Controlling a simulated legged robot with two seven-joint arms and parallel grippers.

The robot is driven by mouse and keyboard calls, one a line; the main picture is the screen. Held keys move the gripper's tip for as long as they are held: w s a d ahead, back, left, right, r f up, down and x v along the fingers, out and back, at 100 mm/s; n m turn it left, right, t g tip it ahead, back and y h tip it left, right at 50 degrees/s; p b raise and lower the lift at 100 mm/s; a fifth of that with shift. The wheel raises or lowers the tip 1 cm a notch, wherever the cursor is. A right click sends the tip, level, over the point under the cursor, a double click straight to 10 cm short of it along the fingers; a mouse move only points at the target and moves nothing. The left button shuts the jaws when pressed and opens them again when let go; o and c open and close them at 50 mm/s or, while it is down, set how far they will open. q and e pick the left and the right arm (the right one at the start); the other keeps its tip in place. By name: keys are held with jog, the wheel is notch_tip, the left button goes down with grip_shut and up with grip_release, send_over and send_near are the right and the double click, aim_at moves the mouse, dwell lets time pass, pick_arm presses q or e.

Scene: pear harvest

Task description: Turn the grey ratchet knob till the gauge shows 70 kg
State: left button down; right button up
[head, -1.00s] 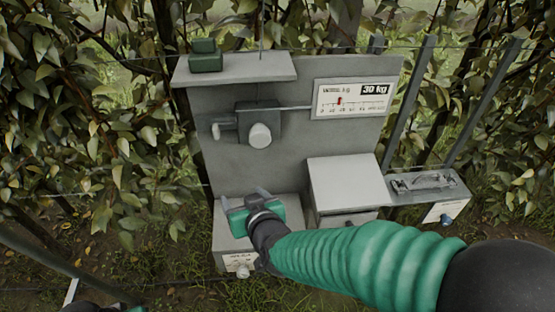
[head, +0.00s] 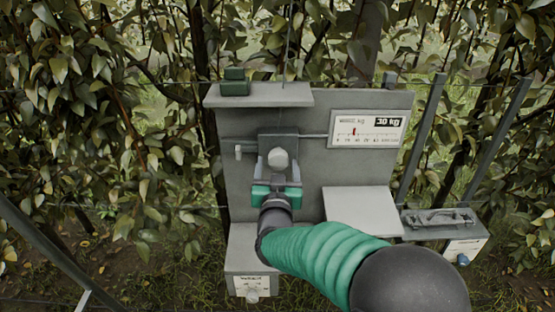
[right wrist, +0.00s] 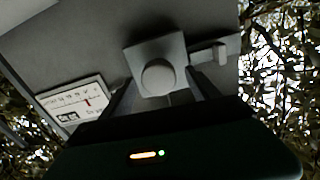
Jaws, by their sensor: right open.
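The grey ratchet knob (head: 278,158) sits on a grey block on the upright grey panel. The gauge (head: 367,130) at the panel's upper right reads 30 kg, with a red pointer on its scale. My right gripper (head: 278,165) is open, its fingers pointing at the knob with one on either side. In the right wrist view the knob (right wrist: 158,77) lies between the two fingertips (right wrist: 160,85); I cannot tell if they touch it. The gauge (right wrist: 76,104) also shows there, tilted. My left gripper is not in view.
A green block (head: 236,83) stands on the top shelf (head: 280,95). A small lever (head: 238,152) sticks out left of the knob. A pale box (head: 362,207) is below the gauge, and a tray with a metal tool (head: 440,218) is at the right. Leaves and wires surround the panel.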

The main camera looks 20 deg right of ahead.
jog(key=x, duration=0.2)
jog(key=shift+w+f, duration=0.15)
jog(key=shift+w, duration=0.25)
jog(key=shift+s+d, duration=0.2)
jog(key=shift+c, duration=0.9)
jog(key=shift+a, duration=0.1)
jog(key=c, duration=1.2)
